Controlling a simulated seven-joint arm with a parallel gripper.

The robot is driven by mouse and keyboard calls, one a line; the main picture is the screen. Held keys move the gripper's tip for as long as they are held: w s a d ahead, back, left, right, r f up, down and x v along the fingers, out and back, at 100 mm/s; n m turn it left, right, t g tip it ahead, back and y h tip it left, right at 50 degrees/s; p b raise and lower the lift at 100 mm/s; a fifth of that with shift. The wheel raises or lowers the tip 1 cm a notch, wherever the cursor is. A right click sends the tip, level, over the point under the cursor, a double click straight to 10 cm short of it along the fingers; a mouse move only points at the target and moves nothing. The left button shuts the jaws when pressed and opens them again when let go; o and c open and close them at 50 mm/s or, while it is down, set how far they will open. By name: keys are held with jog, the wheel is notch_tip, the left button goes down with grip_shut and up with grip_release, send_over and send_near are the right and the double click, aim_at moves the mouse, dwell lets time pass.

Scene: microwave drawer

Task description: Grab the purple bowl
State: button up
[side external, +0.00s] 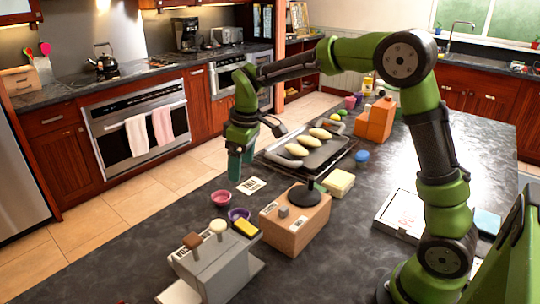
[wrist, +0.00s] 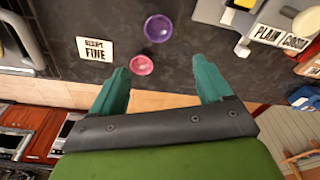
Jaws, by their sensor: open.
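The small purple bowl (side external: 239,213) sits on the dark counter, right beside a pink bowl (side external: 221,198). In the wrist view the purple bowl (wrist: 158,28) lies beyond the fingertips, with the pink bowl (wrist: 141,65) nearer, showing between the fingers. My gripper (side external: 240,170) points down near the counter's far edge, behind both bowls in the side view. Its two green fingers (wrist: 163,70) are spread apart and nothing is between them. It is not touching either bowl.
A lettered card (side external: 251,186) lies flat nearby. A tray with bread rolls (side external: 306,150) is farther back.

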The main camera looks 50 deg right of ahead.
send_near(239, 212)
jog(key=shift+s+a+f, duration=0.3)
jog(key=shift+a+f, duration=0.15)
jog(key=shift+f, duration=0.05)
jog(key=shift+s+a+f, duration=0.3)
jog(key=shift+a+f, duration=0.15)
jog(key=shift+w+f, duration=0.2)
jog(key=shift+f, duration=1.4)
jog(key=shift+w+f, duration=0.2)
jog(key=shift+f, duration=1.35)
jog(key=c, duration=1)
jog(key=shift+c, duration=0.2)
